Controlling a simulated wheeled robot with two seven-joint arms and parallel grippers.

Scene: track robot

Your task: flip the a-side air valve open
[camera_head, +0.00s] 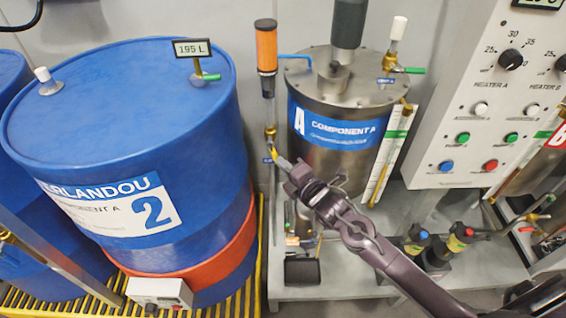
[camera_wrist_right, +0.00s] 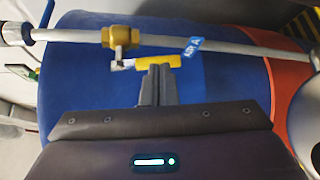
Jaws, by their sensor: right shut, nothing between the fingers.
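The A-side air valve has a brass body (camera_head: 270,133) on a thin upright pipe between the blue drum and the Component A tank. Its yellow lever (camera_head: 274,152) hangs just below the body. In the right wrist view the brass body (camera_wrist_right: 122,38) sits on the grey pipe, and the yellow lever (camera_wrist_right: 158,61) lies roughly along the pipe, beside a blue AIR A tag (camera_wrist_right: 193,47). My right gripper (camera_head: 281,161) is shut and empty, its fingertips (camera_wrist_right: 157,72) right at the lever; I cannot tell whether they touch it. My left gripper is not in view.
The large blue drum (camera_head: 120,110) stands close left of the pipe. The steel Component A tank (camera_head: 345,95) is close right. An orange filter (camera_head: 266,48) tops the pipe.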

